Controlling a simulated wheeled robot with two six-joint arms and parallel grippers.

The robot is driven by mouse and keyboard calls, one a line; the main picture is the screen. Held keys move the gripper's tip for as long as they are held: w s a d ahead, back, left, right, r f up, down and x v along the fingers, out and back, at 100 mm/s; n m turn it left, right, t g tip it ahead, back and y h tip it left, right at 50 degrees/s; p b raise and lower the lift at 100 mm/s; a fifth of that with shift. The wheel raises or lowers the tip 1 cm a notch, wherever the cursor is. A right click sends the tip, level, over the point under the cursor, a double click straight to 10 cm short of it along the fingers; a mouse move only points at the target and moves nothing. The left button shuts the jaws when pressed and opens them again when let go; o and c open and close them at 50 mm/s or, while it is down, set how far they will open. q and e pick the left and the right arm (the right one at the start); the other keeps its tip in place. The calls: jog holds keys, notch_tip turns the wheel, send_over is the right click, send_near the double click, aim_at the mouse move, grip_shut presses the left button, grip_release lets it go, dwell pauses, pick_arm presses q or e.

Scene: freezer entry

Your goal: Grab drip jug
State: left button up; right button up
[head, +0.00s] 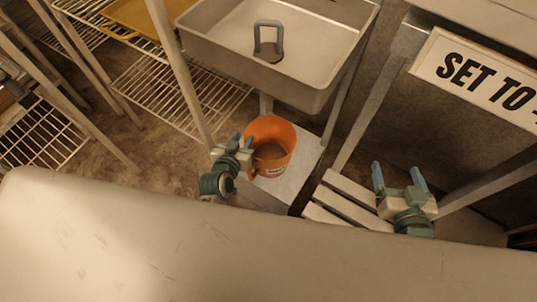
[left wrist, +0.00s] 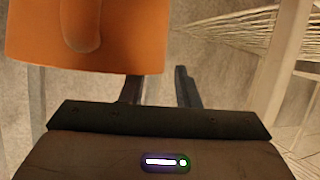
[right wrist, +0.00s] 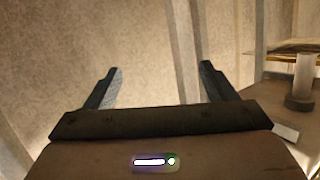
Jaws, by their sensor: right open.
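The drip jug is an orange, open-topped jug (head: 271,140) standing upright on a low pale surface under the sink. Its handle faces the front left. In the left wrist view the jug (left wrist: 120,50) fills the upper left, handle toward the camera, and hides the tip of one finger. My left gripper (head: 241,141) is at the jug's left side, its fingers partly apart with bare floor showing between them. I cannot tell whether it touches the jug. My right gripper (head: 399,176) is open and empty, right of the jug, above white slats.
A metal sink (head: 285,70) hangs above and behind the jug. A wire shelf (head: 185,95) and its posts stand at the left. White slats (head: 350,190) lie right of the jug. A sign (head: 485,80) is at the upper right.

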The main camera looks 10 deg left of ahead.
pick_arm(q)
jog(key=shift+b+x, duration=0.5)
jog(key=shift+x, duration=0.45)
jog(key=shift+w, duration=0.1)
grip_shut()
jog(key=shift+f, duration=0.1)
pick_arm(e)
notch_tip(320, 180, up, 7)
jog(key=w+t, duration=0.2)
jog(key=t, duration=0.2)
jog(key=shift+w+d+r+t, duration=0.15)
jog(key=shift+w+d+t, duration=0.15)
jog(key=shift+w+d, duration=0.05)
pick_arm(q)
jog(key=shift+f, duration=0.2)
jog(key=shift+r, duration=0.1)
